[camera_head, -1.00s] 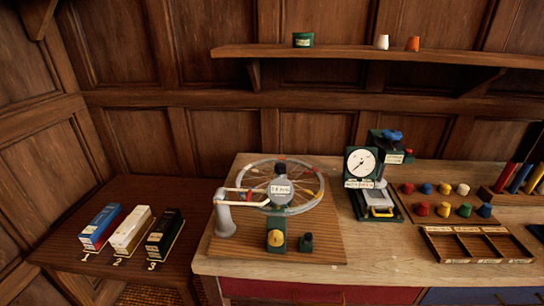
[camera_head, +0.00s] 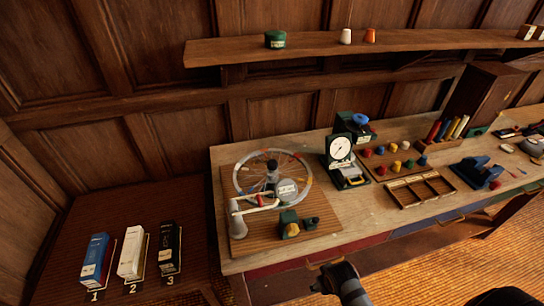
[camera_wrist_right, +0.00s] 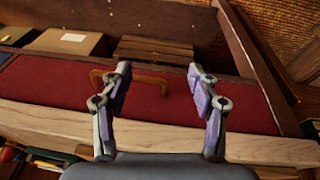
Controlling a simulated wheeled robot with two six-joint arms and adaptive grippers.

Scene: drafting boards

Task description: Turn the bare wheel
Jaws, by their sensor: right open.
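My left gripper is not in view.
A green block (camera_head: 290,224) sits at the board's front. A dial gauge (camera_head: 341,149) stands to its right, then coloured knobs and a divided tray (camera_head: 420,189). Blue, white and black boxes (camera_head: 131,252) stand on the lower left table. A shelf (camera_head: 225,52) runs above.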

